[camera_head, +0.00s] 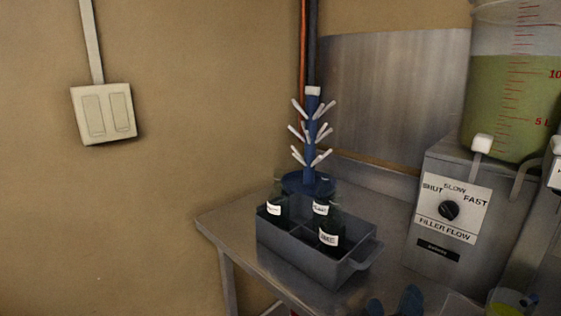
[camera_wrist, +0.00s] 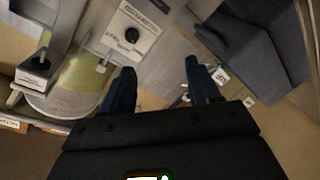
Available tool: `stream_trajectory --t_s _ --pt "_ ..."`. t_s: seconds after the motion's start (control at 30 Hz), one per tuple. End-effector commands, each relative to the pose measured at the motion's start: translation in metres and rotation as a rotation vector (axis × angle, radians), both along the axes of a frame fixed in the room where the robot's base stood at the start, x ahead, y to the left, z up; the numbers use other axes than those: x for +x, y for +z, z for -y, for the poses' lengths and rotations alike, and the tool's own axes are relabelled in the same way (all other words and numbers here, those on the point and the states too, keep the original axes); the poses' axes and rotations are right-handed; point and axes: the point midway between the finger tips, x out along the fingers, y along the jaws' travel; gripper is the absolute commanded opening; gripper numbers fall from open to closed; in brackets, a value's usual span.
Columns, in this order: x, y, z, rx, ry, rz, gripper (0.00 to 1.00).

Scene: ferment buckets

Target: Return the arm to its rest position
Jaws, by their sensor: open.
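My gripper (camera_wrist: 160,72) shows in the wrist view with its two dark blue fingers spread apart and nothing between them. In the head view, two blue tips of my gripper (camera_head: 393,304) show at the bottom edge, in front of the metal table and right of the grey crate (camera_head: 303,262). The rest of my arm is out of the head view. In the wrist view, the filler box with its knob (camera_wrist: 132,35) lies beyond the fingers, and the crate (camera_wrist: 258,45) is to the right.
Dark labelled bottles (camera_head: 328,232) stand in the crate, before a blue drying rack (camera_head: 311,140). A bucket of green liquid (camera_head: 510,95) sits on the filler box (camera_head: 450,215). The metal table (camera_head: 222,222) has bare surface at left. A switch (camera_head: 104,114) is on the wall.

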Motion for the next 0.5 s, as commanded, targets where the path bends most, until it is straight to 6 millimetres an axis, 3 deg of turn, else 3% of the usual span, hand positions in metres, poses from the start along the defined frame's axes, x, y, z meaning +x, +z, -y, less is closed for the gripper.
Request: stream_trajectory --t_s 0.27,0.5 --pt "-0.03 -0.065 0.006 0.07 0.158 -0.108 0.61" --pt "-0.094 -0.129 0.008 0.232 0.346 -0.192 0.61"
